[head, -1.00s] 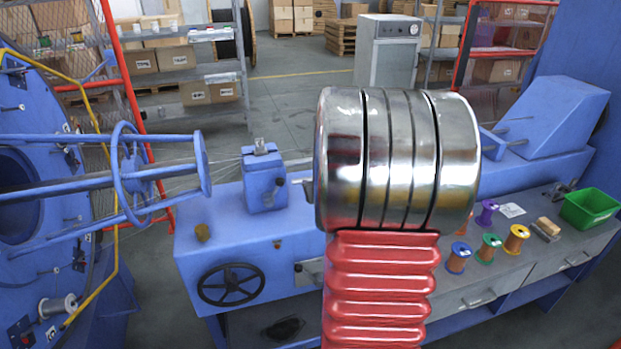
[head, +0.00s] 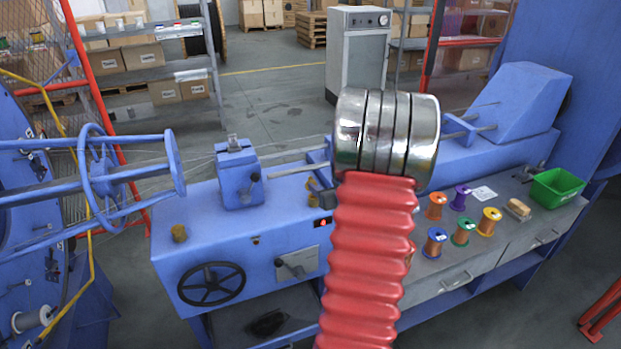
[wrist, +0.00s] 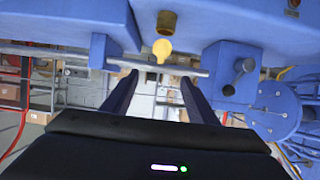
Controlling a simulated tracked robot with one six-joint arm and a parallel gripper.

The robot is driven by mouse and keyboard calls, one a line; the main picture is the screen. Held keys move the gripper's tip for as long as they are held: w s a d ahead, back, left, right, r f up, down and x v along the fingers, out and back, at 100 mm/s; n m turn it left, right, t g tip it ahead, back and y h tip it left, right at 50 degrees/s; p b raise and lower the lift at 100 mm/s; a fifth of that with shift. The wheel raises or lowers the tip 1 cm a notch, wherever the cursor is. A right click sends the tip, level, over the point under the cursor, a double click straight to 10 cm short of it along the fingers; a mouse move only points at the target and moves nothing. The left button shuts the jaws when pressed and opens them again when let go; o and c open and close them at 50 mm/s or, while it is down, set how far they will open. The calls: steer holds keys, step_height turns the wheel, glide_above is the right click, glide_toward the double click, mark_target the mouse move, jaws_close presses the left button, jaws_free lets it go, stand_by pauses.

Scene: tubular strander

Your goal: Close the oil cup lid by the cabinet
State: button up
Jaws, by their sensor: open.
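In the wrist view a small brass oil cup (wrist: 166,22) is fixed to the blue cabinet (wrist: 195,12), which fills the top of the picture. Its pale yellow lid (wrist: 162,48) stands out from the cup, swung open. My gripper (wrist: 158,77) is open and empty. Its two dark fingers point toward the machine, with the lid showing between and beyond their tips; I see no contact. In the head view my arm hides the gripper, and only a bit of brassy color shows beside the arm at the cup's place.
A steel shaft (wrist: 150,64) runs close to the lid. A blue block with a lever (wrist: 232,78) stands beside it, also seen in the head view (head: 238,175). Spools, including a green one (head: 462,232), and a green bin (head: 558,188) sit on the right bench.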

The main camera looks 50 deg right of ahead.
mark_target(311, 177)
steer(key=x, duration=1.3)
steer(key=shift+w+f, duration=0.15)
steer(key=shift+w, duration=0.05)
steer(key=shift+c, duration=0.4)
steer(key=c, duration=0.9)
steer(key=shift+d, duration=0.2)
steer(key=shift+c, duration=0.4)
steer(key=shift+a, duration=0.1)
